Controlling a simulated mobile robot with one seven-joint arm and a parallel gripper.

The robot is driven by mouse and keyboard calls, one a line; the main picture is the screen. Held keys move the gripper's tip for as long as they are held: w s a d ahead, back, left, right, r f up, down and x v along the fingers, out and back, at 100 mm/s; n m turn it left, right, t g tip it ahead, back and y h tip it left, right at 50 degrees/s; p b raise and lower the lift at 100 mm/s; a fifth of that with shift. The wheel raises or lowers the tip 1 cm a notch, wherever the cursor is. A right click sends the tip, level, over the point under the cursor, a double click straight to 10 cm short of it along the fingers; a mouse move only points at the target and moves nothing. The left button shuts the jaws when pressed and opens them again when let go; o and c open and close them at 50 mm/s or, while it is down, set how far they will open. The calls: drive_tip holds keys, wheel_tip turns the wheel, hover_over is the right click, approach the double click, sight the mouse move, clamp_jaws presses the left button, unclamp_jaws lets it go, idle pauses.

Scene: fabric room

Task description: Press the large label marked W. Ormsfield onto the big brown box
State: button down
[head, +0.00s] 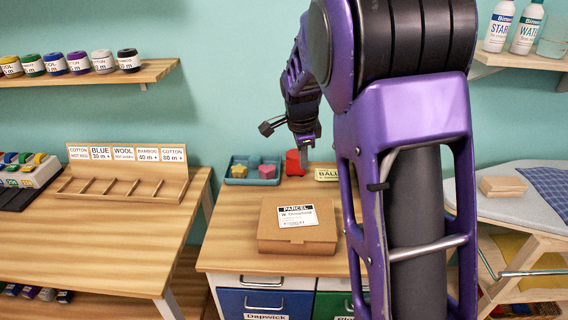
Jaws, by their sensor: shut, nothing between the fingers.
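The big brown box (275,232) sits closed on the wooden top of the drawer cabinet. The large label (297,216), white with a black "PARCEL" band and what reads as W. Ormsfield, lies flat on the right part of the box lid. My gripper (306,160) is shut and empty. It points down behind the box, near the back of the cabinet top, apart from the label in the picture. Whether the label is fully stuck down cannot be told.
A teal tray (230,180) with small pieces stands behind the box, next to a red object (293,163). A yellowish sign (327,173) stands to its right. A wooden rack (125,186) is on the left table. An ironing board (510,198) is at right. My arm hides the cabinet's right side.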

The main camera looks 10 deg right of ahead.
sight(297, 216)
drive_tip(key=s+f+m+g+b, duration=0.1)
drive_tip(key=f, duration=0.2)
drive_tip(key=s+a+f+m+g+y+b, duration=0.1)
drive_tip(key=s+f+b, duration=0.1)
drive_tip(key=f, duration=0.2)
drive_tip(key=s+a+f+g+b, duration=0.1)
drive_tip(key=f+b, duration=0.1)
drive_tip(key=f, duration=0.1)
drive_tip(key=shift+s+f+m, duration=0.3)
drive_tip(key=shift+s+m, duration=0.05)
drive_tip(key=shift+m, duration=0.05)
drive_tip(key=shift+f+b, duration=0.1)
drive_tip(key=shift+b, duration=0.2)
drive_tip(key=shift+f+b, duration=0.35)
drive_tip(key=shift+f, duration=0.3)
drive_tip(key=shift+s+f+p, duration=0.1)
drive_tip(key=shift+f+p, duration=0.05)
drive_tip(key=shift+p, duration=0.15)
idle(0.4)
